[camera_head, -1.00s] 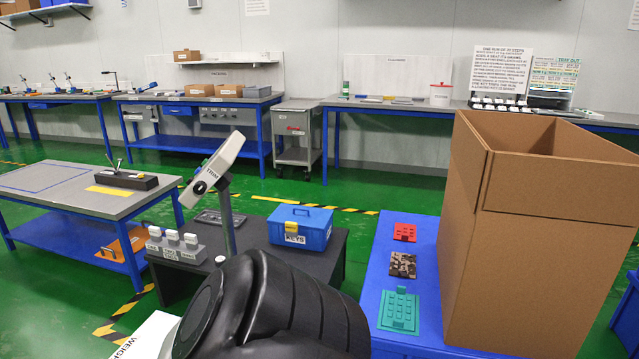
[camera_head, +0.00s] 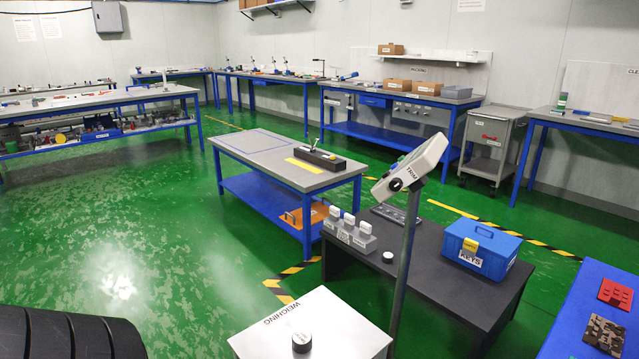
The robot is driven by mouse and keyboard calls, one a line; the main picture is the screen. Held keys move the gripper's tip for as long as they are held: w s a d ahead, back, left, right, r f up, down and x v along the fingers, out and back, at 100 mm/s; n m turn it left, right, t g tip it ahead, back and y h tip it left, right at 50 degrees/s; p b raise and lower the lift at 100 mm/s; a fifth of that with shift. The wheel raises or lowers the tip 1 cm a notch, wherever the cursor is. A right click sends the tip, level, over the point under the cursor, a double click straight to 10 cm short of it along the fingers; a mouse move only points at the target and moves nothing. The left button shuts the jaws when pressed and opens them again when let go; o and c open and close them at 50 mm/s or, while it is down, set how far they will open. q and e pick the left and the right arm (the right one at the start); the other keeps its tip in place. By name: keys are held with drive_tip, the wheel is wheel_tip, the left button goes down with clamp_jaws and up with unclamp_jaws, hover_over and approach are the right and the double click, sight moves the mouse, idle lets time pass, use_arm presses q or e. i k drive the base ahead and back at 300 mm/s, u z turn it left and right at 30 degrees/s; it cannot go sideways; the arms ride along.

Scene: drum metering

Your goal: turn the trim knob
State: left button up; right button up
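The trim knob (camera_head: 395,185) is a small dark round knob on the face of a light grey box labelled TRIM (camera_head: 413,168). The box sits tilted on top of a grey post (camera_head: 405,255), right of the picture's middle. A black ribbed part at the lower left edge looks like a piece of my own arm. Neither of my grippers shows in this view, and nothing touches the knob.
A white WEIGHING box (camera_head: 312,330) with a black knob (camera_head: 302,342) stands in front of the post. Behind it, a dark table (camera_head: 440,270) holds a blue KEYS toolbox (camera_head: 482,248) and a grey block with white-topped pieces (camera_head: 349,235). Green floor (camera_head: 120,240) is open at left.

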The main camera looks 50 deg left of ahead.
sight(395, 185)
drive_tip(key=u, duration=0.05)
drive_tip(key=i, duration=0.85)
drive_tip(key=u, duration=0.35)
